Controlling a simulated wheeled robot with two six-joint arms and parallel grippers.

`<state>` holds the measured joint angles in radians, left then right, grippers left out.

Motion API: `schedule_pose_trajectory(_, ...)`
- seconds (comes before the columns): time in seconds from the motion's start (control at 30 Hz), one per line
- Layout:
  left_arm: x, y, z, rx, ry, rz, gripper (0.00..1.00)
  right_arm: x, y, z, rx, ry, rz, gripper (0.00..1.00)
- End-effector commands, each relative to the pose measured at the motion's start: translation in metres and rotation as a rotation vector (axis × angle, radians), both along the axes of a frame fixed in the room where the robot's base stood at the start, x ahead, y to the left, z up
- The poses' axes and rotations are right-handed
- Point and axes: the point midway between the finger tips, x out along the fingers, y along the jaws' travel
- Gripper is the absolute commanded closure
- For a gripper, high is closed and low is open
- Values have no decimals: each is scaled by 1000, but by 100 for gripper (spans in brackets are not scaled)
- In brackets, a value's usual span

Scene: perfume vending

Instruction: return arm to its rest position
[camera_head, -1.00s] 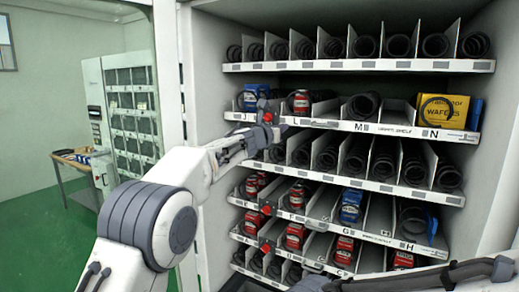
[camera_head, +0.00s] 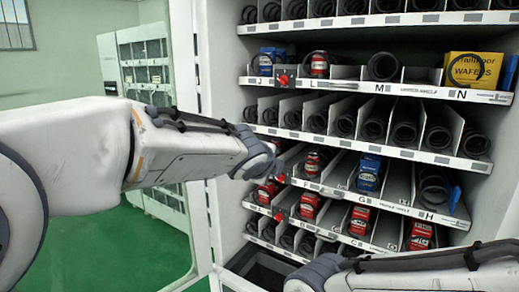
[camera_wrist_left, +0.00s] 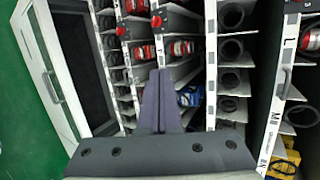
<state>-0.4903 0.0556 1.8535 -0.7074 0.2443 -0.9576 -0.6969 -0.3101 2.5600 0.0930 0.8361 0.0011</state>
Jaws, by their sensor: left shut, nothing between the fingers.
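My left arm (camera_head: 160,145) reaches in from the left of the head view, in front of the shelves of the vending machine (camera_head: 217,110). Its dark wrist end (camera_head: 262,158) overlaps the middle shelves.
Shelves hold black coils, red cans (camera_head: 319,64), a blue can (camera_head: 369,172) and a yellow wafers box (camera_head: 470,70). An open bin (camera_head: 252,275) is at the bottom. A glass door (camera_head: 160,245) stands to the left; green floor lies beyond.

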Motion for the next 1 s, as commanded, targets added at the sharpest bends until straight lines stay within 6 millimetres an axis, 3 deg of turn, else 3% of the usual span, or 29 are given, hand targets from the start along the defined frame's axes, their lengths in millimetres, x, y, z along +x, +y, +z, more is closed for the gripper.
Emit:
schedule_pose_trajectory(0.03, -30, 6, -27, -92, 129, 89, 100, 0, 0, -1, 0, 0, 0, 25)
schedule_pose_trajectory(0.2, -131, 30, -108, -334, 528, 439, 100, 0, 0, -1, 0, 0, 0, 25)
schedule_pose_trajectory(0.4, -253, 60, -176, -475, 891, 866, 100, 0, 0, -2, 0, 0, 0, 25)
schedule_pose_trajectory(0.5, -299, 71, -194, -500, 1004, 1038, 100, 0, 0, -2, 0, 0, 0, 25)
schedule_pose_trajectory(0.6, -330, 78, -204, -508, 1074, 1158, 100, 0, 0, -2, 0, 0, 0, 25)
schedule_pose_trajectory(0.7, -345, 82, -209, -508, 1105, 1218, 100, 0, 0, -2, 0, 0, 0, 25)
schedule_pose_trajectory(1.0, -347, 82, -210, -510, 1111, 1232, 100, 0, 0, -2, 0, 0, 0, 25)
